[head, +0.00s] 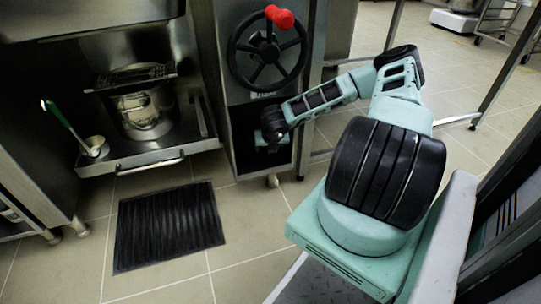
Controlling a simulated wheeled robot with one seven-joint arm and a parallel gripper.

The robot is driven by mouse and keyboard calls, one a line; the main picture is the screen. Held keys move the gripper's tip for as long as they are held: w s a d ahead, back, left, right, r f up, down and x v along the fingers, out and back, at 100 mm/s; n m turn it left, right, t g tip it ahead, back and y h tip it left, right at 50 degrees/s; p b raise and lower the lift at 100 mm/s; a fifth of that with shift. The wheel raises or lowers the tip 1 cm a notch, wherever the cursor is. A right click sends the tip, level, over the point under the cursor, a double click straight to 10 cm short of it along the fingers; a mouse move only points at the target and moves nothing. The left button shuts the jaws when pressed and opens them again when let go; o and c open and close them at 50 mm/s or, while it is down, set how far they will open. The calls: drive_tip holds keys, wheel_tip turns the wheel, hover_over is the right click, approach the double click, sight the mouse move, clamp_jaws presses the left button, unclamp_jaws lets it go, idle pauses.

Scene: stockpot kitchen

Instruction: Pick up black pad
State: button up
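A black ribbed mat (168,226) lies flat on the tiled floor at the lower left; I cannot tell whether this is the black pad. A smaller dark flat piece (136,76) lies across the top of the metal pot at the left. My gripper (262,140) is at the end of my arm, at the open cavity below the handwheel, away from the mat. Its fingers are small and dark here, so I cannot see whether they are open or hold something. The inside of the cavity is mostly in shadow.
A black handwheel (268,75) with a red knob is above the cavity. A shiny pot (147,112) and a small cup (95,147) with a green-handled utensil stand on a metal shelf (160,152). The tiled floor around the mat is clear.

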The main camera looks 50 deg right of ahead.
drive_tip(key=c, duration=0.8)
drive_tip(key=shift+r, duration=0.1)
drive_tip(key=shift+r+p, duration=0.75)
drive_tip(key=shift+p, duration=0.25)
drive_tip(key=s+a+p, duration=0.7)
drive_tip(key=s+a, duration=0.5)
drive_tip(key=s, duration=0.1)
drive_tip(key=shift+s+a, duration=0.15)
drive_tip(key=shift+f, duration=0.1)
